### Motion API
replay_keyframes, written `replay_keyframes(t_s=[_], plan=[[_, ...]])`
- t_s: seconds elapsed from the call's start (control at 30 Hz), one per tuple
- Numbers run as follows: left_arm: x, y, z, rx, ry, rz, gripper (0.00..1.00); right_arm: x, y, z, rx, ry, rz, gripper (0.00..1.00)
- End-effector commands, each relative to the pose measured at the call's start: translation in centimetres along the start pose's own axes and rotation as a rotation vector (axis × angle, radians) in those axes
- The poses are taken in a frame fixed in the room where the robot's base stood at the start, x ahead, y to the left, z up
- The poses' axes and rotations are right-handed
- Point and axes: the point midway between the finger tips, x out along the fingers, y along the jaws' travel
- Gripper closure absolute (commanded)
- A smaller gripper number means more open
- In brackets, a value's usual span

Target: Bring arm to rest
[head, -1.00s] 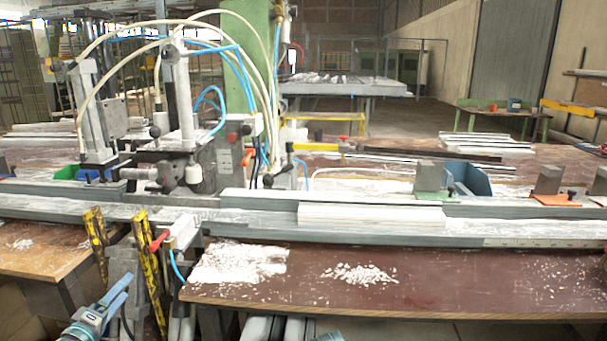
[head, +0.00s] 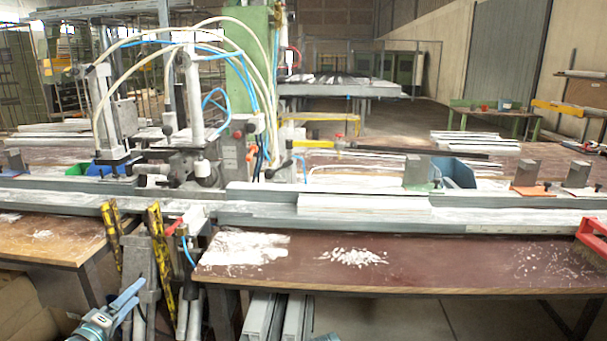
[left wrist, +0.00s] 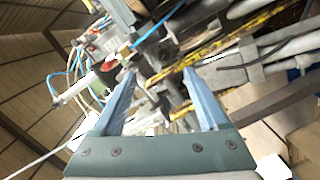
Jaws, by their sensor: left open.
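My left gripper (head: 128,297) is low at the left of the head view, in front of the bench. Its blue fingers are apart with nothing between them, and they also show spread in the left wrist view (left wrist: 160,72). The clamp bench's long metal profile rail (head: 480,218) runs across the work table, with a pale profile piece (head: 365,205) on it. The clamp machine (head: 195,165) with hoses stands behind the rail at left. My right gripper is not in view.
Two yellow bars (head: 158,250) stand upright close beyond my left gripper, by a red-handled valve (head: 176,222). A red-framed object (head: 592,238) sits at the table's right edge. White shavings (head: 352,257) lie on the brown tabletop (head: 450,262). Floor shows below the table.

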Motion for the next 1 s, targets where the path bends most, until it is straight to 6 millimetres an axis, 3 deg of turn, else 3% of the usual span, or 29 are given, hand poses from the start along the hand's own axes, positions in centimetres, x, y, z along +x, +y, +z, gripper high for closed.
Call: replay_keyframes(t_s=[0.17, 0.37, 0.47, 0.6, 0.8, 0.9, 1.0], plan=[[1.4, 1.8, 2.7, 0.028, -0.099, -0.012, 0.23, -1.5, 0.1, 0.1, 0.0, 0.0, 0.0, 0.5], [3.1, 4.4, 7.8, 0.086, -0.278, -0.043, 0.23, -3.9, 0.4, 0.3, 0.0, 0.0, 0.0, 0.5], [3.8, 6.0, 11.2, 0.128, -0.399, -0.068, 0.23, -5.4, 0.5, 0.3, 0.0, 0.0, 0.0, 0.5], [4.0, 8.9, 17.4, 0.219, -0.627, -0.126, 0.23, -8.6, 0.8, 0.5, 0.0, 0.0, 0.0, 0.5], [1.1, 12.9, 26.6, 0.422, -1.009, -0.277, 0.23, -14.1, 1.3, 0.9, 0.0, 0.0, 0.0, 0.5], [-1.3, 14.6, 29.5, 0.546, -1.168, -0.376, 0.23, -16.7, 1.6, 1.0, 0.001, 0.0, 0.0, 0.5], [-3.8, 16.1, 31.2, 0.677, -1.295, -0.484, 0.23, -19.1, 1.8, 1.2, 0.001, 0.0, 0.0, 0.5]])
